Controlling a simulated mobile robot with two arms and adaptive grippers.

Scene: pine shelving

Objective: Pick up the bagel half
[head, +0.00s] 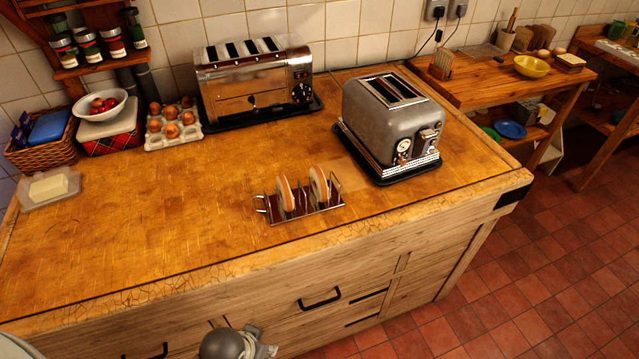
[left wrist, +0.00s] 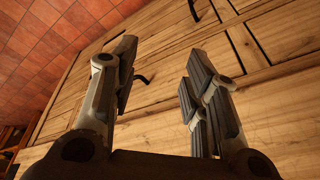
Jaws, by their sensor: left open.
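Two bagel halves stand upright in a metal toast rack (head: 308,211) near the front of the wooden counter. The left one (head: 285,194) and the right one (head: 318,187) are a small gap apart. My left gripper (left wrist: 160,68) is open and empty in the left wrist view, facing the wooden drawer fronts below the countertop. A grey part of my arm (head: 232,344) shows at the bottom of the head view, well below the rack. The bagel halves are not seen in the left wrist view.
A grey toaster (head: 385,125) stands right of the rack, and a long chrome toaster (head: 255,85) behind it. An egg carton (head: 172,124), a bowl (head: 100,106) and a butter dish (head: 49,189) stand to the left. The counter's left front is clear. Black drawer handles (head: 320,300) stick out below.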

